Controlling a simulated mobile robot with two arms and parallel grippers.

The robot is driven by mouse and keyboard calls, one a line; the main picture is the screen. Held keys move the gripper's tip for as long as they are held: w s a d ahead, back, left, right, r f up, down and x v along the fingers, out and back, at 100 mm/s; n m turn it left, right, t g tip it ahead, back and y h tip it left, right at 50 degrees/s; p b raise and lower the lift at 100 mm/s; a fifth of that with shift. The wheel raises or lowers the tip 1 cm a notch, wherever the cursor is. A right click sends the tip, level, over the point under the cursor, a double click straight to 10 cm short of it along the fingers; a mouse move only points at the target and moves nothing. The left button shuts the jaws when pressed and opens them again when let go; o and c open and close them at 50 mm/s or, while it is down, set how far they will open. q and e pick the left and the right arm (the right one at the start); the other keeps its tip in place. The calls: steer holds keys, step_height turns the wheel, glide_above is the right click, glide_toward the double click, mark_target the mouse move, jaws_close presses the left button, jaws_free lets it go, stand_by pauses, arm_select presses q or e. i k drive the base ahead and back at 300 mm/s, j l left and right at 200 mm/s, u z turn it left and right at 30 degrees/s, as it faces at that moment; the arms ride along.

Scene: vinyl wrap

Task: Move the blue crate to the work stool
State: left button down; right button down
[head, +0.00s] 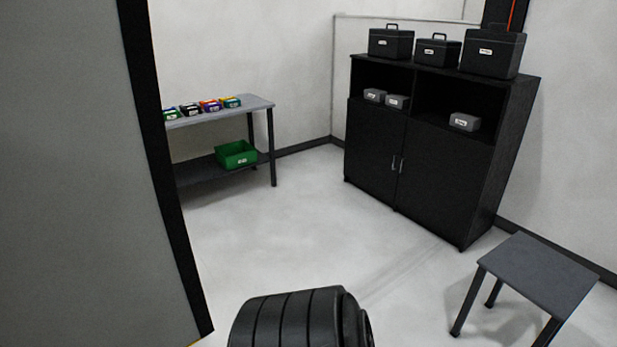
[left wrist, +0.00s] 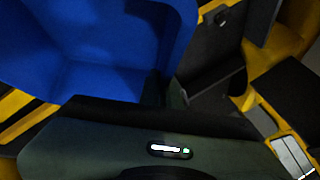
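The work stool (head: 538,272) stands at the lower right of the head view, with a bare grey square top and dark legs. The blue crate (left wrist: 100,75) shows only in the left wrist view, close up, filling the upper left; I see part of its inside and walls. My left gripper's dark body (left wrist: 165,140) spans the bottom of that view, right beside the crate. Its fingertips are not clear, so I cannot tell if they grip the wall. Neither gripper shows in the head view.
A black cabinet (head: 375,150) with black cases on top stands behind the stool. A grey table (head: 255,104) with small colored bins and a green bin (head: 236,154) below is at back left. A tall grey panel (head: 75,190) blocks the left. The middle floor is clear.

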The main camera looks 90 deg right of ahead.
mark_target(536, 271)
steer(key=k+l+z, duration=0.1)
steer(key=z, duration=0.3)
steer(key=l+z, duration=0.15)
steer(key=z, duration=0.3)
steer(key=k+l+z, duration=0.1)
steer(key=z, duration=0.3)
steer(key=l+z, duration=0.25)
steer(key=z, duration=0.2)
steer(key=l+z, duration=0.4)
steer(key=i+l+z, duration=0.1)
steer(key=l+z, duration=0.35)
steer(key=l, duration=0.15)
steer(key=i+l+z, duration=0.15)
steer(key=l+z, duration=0.25)
steer(key=i+l, duration=0.2)
steer(key=l, duration=0.25)
steer(key=i+l+z, duration=0.1)
steer(key=l, duration=0.35)
steer(key=i+l, duration=0.5)
steer(key=l, duration=0.35)
steer(key=i+l+z, duration=0.1)
steer(key=l, duration=0.3)
steer(key=i, duration=0.1)
